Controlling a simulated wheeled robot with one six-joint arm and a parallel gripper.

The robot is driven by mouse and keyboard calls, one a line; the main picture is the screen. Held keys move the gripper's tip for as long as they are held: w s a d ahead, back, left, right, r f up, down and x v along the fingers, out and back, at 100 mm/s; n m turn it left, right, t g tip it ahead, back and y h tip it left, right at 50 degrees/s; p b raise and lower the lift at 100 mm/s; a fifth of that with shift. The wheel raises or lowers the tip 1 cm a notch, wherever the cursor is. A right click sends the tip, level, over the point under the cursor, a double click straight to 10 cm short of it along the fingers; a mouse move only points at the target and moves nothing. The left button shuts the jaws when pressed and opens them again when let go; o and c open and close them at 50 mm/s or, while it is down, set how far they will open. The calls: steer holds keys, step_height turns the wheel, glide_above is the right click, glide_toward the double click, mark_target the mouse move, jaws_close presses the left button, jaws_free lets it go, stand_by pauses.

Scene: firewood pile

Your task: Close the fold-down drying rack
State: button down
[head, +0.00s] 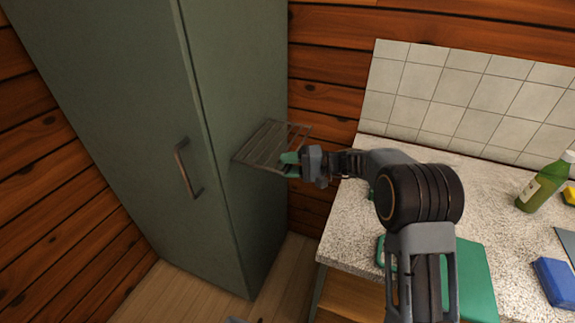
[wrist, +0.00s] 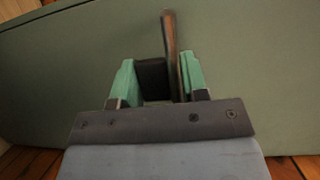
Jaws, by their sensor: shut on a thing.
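The drying rack (head: 266,144) is a set of thin metal bars on the side of the tall green cabinet. It stands out from the cabinet side, folded down. My gripper (head: 291,160) is at the rack's outer front corner, with its green fingers at the bars. In the wrist view my gripper (wrist: 160,82) has a thin brownish bar of the rack (wrist: 171,45) between its fingers, and it is shut on it. The bar lies nearer the right finger in that view. The rest of the rack is hidden there.
The green cabinet (head: 240,70) has a door handle (head: 188,168) on its front. A speckled counter (head: 345,215) at the right holds a green bottle (head: 544,183), a blue block (head: 555,281) and a green board (head: 474,285). A gap with bare floor separates cabinet and counter.

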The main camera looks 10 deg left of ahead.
steer(key=shift+r+h+p, duration=0.4)
steer(key=shift+r+p, duration=0.15)
steer(key=shift+r, duration=0.1)
steer(key=r+h+p, duration=0.1)
steer(key=r+p, duration=0.1)
steer(key=p, duration=0.1)
steer(key=a+r+m+h+p, duration=0.1)
steer(key=r+h+p, duration=0.1)
steer(key=r+p, duration=0.1)
steer(key=a+r+m+h+p, duration=0.1)
steer(key=r+h+p, duration=0.1)
steer(key=r+p, duration=0.1)
steer(key=shift+w+a+r, duration=0.15)
steer(key=shift+w, duration=0.05)
steer(key=w+a+r+p, duration=0.2)
steer(key=a+r+p, duration=0.3)
steer(key=a, duration=0.4)
steer(key=shift+a+r+p, duration=0.15)
steer(key=shift+r+p, duration=0.2)
steer(key=shift+r, duration=0.35)
steer(key=c, duration=0.9)
jaws_free()
steer(key=shift+o, duration=0.2)
